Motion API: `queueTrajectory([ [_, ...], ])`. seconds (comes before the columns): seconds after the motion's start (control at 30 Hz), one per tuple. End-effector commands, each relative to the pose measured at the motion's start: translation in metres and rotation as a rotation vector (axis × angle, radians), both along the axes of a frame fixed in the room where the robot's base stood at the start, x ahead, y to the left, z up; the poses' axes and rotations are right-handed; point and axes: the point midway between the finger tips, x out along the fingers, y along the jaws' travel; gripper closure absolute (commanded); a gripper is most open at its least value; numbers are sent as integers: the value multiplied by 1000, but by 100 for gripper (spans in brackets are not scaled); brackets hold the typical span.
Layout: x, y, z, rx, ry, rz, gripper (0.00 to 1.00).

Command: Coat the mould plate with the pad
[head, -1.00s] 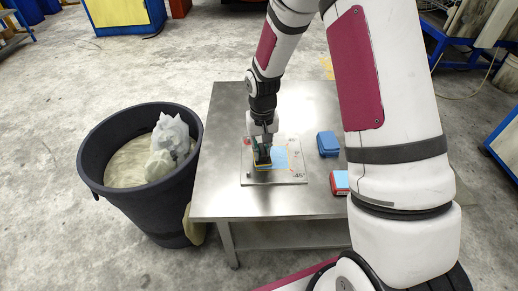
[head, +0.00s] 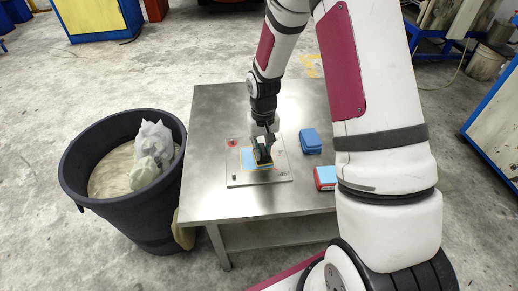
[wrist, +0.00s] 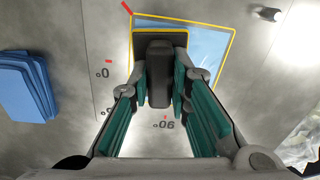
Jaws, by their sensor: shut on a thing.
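The mould plate (head: 236,180) is a thin grey plate on the metal table, with angle marks; its surface also shows in the wrist view (wrist: 115,88). A yellow outline on it encloses a glossy light-blue area (head: 250,160), seen again in the wrist view (wrist: 212,48). My gripper (head: 262,156) is over the right part of this area. In the wrist view my gripper (wrist: 160,95) is shut on the pad's dark block (wrist: 160,72), between teal fingers. The pad's underside is hidden, so I cannot tell whether it touches the plate.
A blue stack (head: 310,141) and a red box with a light-blue top (head: 325,177) stand on the table (head: 210,120), right of the plate. A dark bin (head: 125,215) with whitish crumpled material stands left of the table. The table's left side is clear.

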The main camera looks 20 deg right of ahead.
Motion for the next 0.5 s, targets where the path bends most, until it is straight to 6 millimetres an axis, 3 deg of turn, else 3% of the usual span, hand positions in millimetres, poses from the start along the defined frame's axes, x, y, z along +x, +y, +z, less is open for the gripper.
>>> queueTrajectory([
  [0.3,-9,-23,-2,0,4,-2,100],
  [0.5,-9,-24,-1,0,5,0,100],
])
